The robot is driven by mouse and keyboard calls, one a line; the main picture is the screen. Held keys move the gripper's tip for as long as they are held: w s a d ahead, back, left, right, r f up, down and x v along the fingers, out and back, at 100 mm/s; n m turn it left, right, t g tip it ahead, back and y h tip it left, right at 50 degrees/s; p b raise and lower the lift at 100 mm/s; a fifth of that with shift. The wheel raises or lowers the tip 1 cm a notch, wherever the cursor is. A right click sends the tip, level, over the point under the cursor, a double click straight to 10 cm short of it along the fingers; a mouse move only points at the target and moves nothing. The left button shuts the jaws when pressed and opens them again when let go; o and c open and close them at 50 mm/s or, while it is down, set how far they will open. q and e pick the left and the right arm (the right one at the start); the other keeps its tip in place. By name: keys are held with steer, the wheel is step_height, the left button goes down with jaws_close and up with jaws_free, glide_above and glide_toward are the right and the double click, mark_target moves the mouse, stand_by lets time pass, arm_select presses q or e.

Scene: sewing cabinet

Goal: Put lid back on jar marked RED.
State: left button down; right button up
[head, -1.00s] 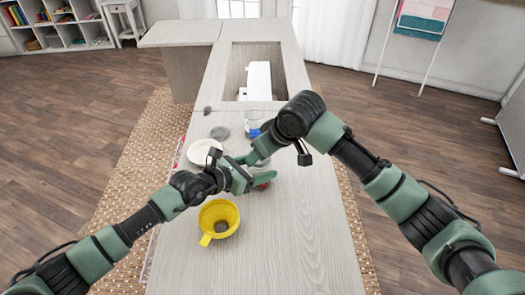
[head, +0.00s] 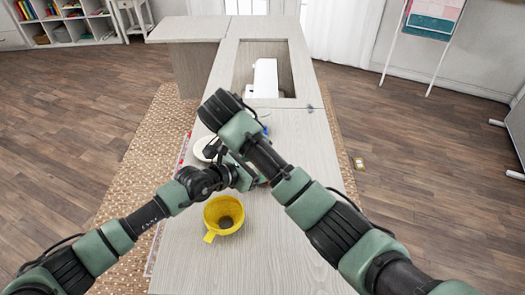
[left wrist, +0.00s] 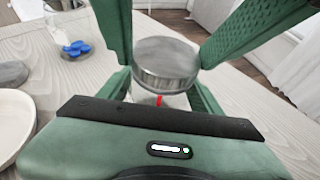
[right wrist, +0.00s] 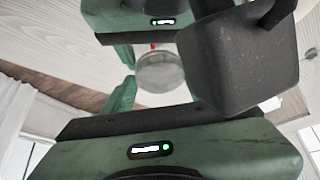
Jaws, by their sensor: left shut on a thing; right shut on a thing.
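A round metal lid (left wrist: 166,62) is directly over a jar whose red mark (left wrist: 158,101) shows just below the rim in the left wrist view. I cannot tell whether the lid touches the jar. The lid also shows in the right wrist view (right wrist: 160,72), between green fingers. My left gripper (left wrist: 162,92) is shut around the jar. My right gripper (right wrist: 158,92) is shut on the lid. In the head view my two grippers meet above the table, and my right arm hides most of the jar and lid.
A yellow funnel-like vessel (head: 223,213) stands in front of my grippers on the table. A white dish (head: 202,149) is behind them. Blue pieces (left wrist: 77,48) and a grey disc (left wrist: 12,74) also lie on the table. The right front tabletop is clear.

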steer(key=shift+d, duration=0.1)
steer(key=o, duration=1.3)
steer(key=shift+r, duration=0.1)
steer(key=shift+r, duration=2.15)
steer(key=shift+c, duration=0.3)
